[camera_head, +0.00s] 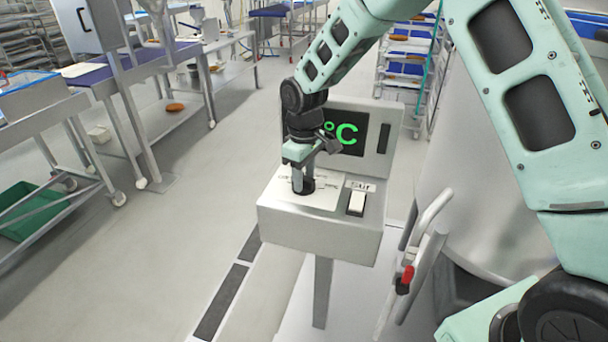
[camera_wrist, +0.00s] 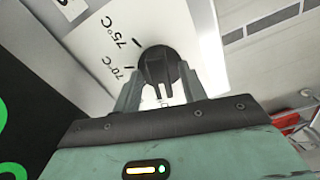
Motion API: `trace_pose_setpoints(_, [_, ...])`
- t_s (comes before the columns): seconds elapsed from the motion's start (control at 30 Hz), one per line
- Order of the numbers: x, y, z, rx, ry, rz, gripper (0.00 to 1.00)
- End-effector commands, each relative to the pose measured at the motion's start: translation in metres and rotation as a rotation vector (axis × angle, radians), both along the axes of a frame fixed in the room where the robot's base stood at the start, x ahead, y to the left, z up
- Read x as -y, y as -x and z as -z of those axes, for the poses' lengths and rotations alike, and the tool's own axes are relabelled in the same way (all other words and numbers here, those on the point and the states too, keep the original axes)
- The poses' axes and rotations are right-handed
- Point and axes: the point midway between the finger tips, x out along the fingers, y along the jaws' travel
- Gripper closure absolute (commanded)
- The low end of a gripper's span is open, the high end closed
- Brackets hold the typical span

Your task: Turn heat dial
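The heat dial is a round black knob on a white scale plate on the steel control box (camera_head: 318,226). In the wrist view the dial (camera_wrist: 160,70) sits between my two fingers, near the printed 75°C and 70°C marks. Where its pointer stands is unclear. My gripper (camera_head: 303,178) points down over the dial. In the wrist view my gripper (camera_wrist: 160,88) has one finger against each side of the dial, and it looks shut on it.
A white rocker switch (camera_head: 357,203) sits right of the dial. A metal handle with a red grip (camera_head: 406,278) stands beside the box. Steel tables (camera_head: 70,120) line the left, with a green bin (camera_head: 32,210) below. The floor between is mostly clear.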

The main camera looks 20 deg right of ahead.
Motion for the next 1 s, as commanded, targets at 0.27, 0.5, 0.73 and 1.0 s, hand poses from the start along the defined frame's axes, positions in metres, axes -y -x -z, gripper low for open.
trace_pose_setpoints(0.27, [0.0, -0.001, -0.008, 0.002, -0.001, 0.002, 0.58])
trace_pose_setpoints(0.5, [0.0, -0.001, -0.054, 0.007, -0.002, 0.002, 0.58])
trace_pose_setpoints(0.73, [0.0, -0.001, -0.109, 0.007, -0.002, 0.001, 0.58])
trace_pose_setpoints(1.0, [0.0, -0.001, -0.158, 0.002, -0.001, 0.001, 0.58])
